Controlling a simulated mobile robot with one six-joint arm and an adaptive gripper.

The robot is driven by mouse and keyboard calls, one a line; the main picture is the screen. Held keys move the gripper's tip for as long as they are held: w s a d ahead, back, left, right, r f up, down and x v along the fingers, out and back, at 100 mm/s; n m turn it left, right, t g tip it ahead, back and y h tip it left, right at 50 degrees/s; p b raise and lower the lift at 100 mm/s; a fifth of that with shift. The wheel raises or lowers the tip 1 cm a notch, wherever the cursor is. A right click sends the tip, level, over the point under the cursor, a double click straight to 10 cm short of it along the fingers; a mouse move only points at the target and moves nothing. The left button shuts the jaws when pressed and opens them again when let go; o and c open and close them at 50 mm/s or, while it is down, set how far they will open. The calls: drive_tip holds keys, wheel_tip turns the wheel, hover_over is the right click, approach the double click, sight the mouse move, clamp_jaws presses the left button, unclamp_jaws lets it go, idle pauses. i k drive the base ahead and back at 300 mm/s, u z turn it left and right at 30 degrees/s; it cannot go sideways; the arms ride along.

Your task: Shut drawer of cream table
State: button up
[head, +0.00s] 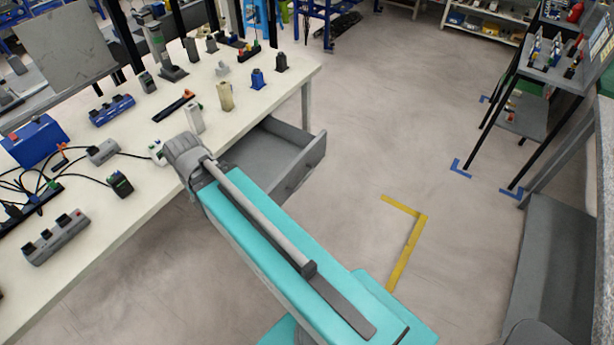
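The cream table (140,203) fills the left of the head view. Its grey drawer (303,168) sticks out from under the near right side, pulled well open, with its front panel facing right and toward me. The visible part of the drawer's inside looks empty. A turquoise and grey part of my own body crosses the view from bottom right to the table edge and hides the drawer's near left part. I cannot make out my gripper's fingers in this view.
Chargers, power strips, cables and a blue box (33,141) crowd the tabletop. Open concrete floor (390,120) lies right of the drawer, with yellow corner tape (411,248). A dark-framed shelf (550,75) stands at upper right and a grey bench (555,260) at right.

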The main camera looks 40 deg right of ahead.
sight(278, 156)
drive_tip(key=z, duration=1.1)
drive_tip(key=i, duration=1)
drive_tip(key=u, duration=0.35)
drive_tip(key=k, duration=1.05)
